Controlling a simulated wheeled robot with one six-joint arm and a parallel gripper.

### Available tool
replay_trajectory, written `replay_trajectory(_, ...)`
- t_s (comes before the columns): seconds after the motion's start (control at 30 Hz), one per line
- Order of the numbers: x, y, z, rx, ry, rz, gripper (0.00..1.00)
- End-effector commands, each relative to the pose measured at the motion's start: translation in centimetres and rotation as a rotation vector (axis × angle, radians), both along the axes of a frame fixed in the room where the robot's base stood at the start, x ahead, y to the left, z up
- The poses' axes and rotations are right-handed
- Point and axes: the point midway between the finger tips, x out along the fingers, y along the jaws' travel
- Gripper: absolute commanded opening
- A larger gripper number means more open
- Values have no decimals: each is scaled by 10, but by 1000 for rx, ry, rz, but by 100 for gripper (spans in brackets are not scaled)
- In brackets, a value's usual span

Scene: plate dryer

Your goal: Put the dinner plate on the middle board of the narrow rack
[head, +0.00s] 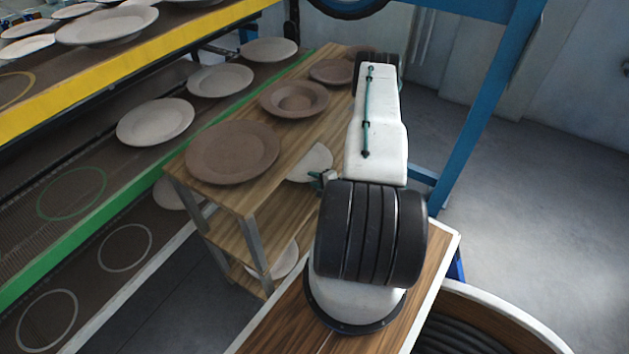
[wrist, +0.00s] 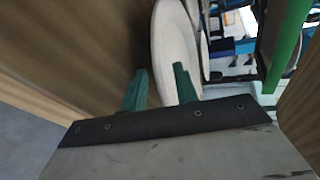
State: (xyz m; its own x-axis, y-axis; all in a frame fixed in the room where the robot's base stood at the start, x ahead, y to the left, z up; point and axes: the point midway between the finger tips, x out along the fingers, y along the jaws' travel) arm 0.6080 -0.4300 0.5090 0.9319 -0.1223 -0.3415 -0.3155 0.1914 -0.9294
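The narrow rack (head: 222,193) has wooden boards with brown plates on top. A pale dinner plate (head: 314,164) shows partly past the top board's edge, at the middle board's level; the rest is hidden under that board. My gripper (head: 322,179) is at the plate's near rim. In the wrist view the plate (wrist: 170,45) stands edge-up in the picture, its near rim between the green fingers of my gripper (wrist: 160,88). A small gap shows between the left finger and the plate, so the fingers look open around it. Whether the plate rests on the board is unclear.
Another pale plate (head: 287,262) lies on the lower board. A conveyor dryer with a yellow rail (head: 110,65) and a green rail (head: 95,232) carries pale plates on the left. A blue post (head: 485,100) stands right of my arm. Open floor (head: 540,200) lies at right.

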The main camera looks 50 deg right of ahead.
Motion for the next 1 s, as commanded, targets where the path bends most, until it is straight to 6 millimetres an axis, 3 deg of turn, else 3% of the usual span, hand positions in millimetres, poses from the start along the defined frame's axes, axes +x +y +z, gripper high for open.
replay_trajectory(0.6, -101, 12, 37, 1, 1, -4, 30)
replay_trajectory(1.0, -111, 15, 40, 1, 0, -1, 30)
